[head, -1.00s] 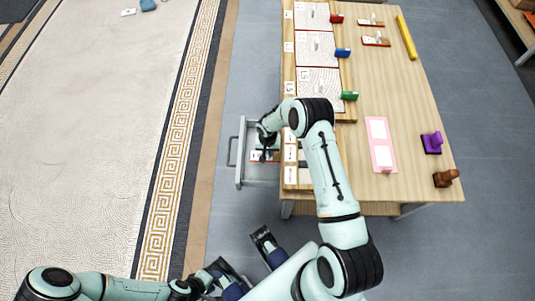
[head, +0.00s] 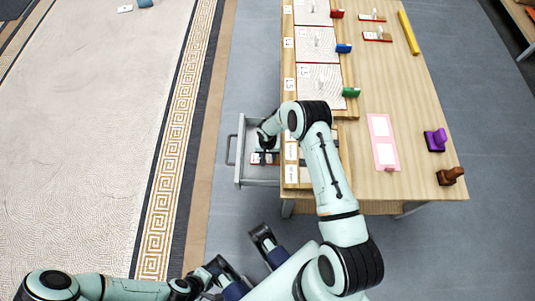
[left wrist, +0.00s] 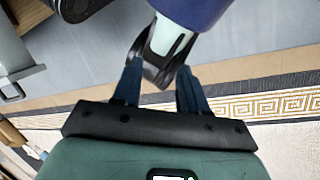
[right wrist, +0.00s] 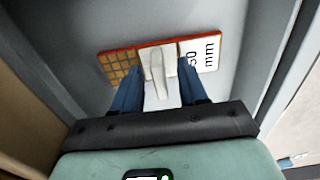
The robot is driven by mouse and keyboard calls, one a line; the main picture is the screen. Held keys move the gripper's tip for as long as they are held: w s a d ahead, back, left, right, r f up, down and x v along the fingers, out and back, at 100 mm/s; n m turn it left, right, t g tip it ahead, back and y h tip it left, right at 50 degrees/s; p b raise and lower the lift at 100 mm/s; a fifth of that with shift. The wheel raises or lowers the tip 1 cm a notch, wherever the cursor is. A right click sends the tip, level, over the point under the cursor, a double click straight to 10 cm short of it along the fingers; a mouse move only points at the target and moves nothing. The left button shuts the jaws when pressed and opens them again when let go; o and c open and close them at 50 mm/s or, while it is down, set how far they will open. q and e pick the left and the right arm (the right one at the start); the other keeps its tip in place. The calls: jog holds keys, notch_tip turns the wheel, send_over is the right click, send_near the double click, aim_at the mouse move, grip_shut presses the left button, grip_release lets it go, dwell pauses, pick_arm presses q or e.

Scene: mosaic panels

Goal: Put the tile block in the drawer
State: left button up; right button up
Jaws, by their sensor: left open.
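The tile block (right wrist: 119,67) lies flat on the floor of the open drawer (head: 258,182). It has a red edge, a brown grid tile, a white label reading "30 mm" and a white upright handle. My right gripper (right wrist: 160,80) is inside the drawer, above the block. Its fingers stand apart on either side of the handle, with gaps showing. In the head view the wrist covers part of the block. My left gripper (left wrist: 158,78) is open and empty, low over the floor, away from the table.
The wooden table (head: 410,110) carries mosaic panels (head: 320,87), a pink-framed board (head: 383,142), a purple stamp-like object (head: 435,140), a brown one (head: 450,176) and a yellow bar (head: 407,33). The drawer handle (head: 231,150) faces left. The floor left of the drawer is clear.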

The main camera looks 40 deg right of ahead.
jog(key=shift+r, duration=0.2)
notch_tip(320, 180, up, 11)
jog(key=p, duration=0.2)
jog(key=s+a+f+n+y, duration=0.1)
jog(key=s+a+f+y, duration=0.15)
jog(key=s+a, duration=0.45)
jog(key=s+a+f+n+y, duration=0.15)
jog(key=s+a+f, duration=0.25)
jog(key=s+a, duration=0.4)
pick_arm(q)
jog(key=shift+s+d+r, duration=0.1)
jog(key=shift+s+r, duration=0.2)
jog(key=shift+r, duration=0.2)
jog(key=shift+s+r, duration=0.25)
jog(key=shift+r, duration=0.2)
pick_arm(e)
jog(key=s+a+r+n, duration=0.1)
jog(key=s+a, duration=0.3)
jog(key=s, duration=0.7)
jog(key=shift+s+a+r+g, duration=0.3)
jog(key=shift+s, duration=0.1)
